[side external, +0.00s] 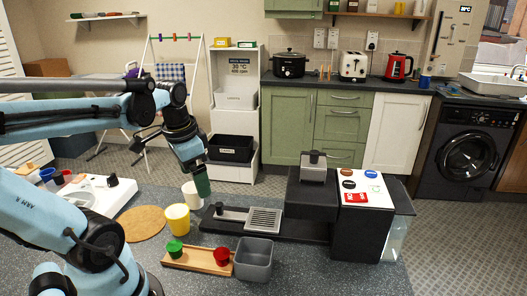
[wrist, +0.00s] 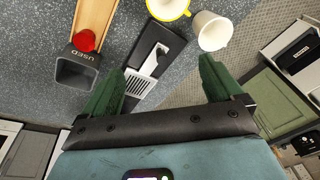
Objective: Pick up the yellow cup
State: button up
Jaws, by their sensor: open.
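The yellow cup (side external: 177,218) stands on the speckled counter, with a white cup (side external: 192,195) just behind it. My gripper (side external: 202,187) points down with green fingers, above and to the right of the yellow cup, close to the white one in the side view. In the wrist view my gripper (wrist: 162,65) is open with nothing between the fingers. There the yellow cup (wrist: 168,8) is partly cut off at the top edge, beyond the fingertips. The white cup (wrist: 211,31) lies to its right.
A black drip tray (side external: 228,222) and black machine (side external: 312,195) are to the right. A round cork mat (side external: 142,224) lies left.

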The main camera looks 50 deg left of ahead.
jog(key=g+h, duration=0.1)
jog(key=g, duration=0.1)
send_over(178, 210)
jog(key=s+d, duration=0.1)
jog(key=d, duration=0.1)
jog(key=shift+w+d+f, duration=0.1)
jog(key=shift+d+f, duration=0.05)
jog(key=shift+f, duration=2.65)
jog(key=shift+w+d+f, duration=0.1)
jog(key=shift+f, duration=2.7)
jog(key=shift+c, duration=0.3)
jog(key=c, duration=1)
jog(key=shift+r, duration=0.15)
jog(key=shift+c, duration=0.2)
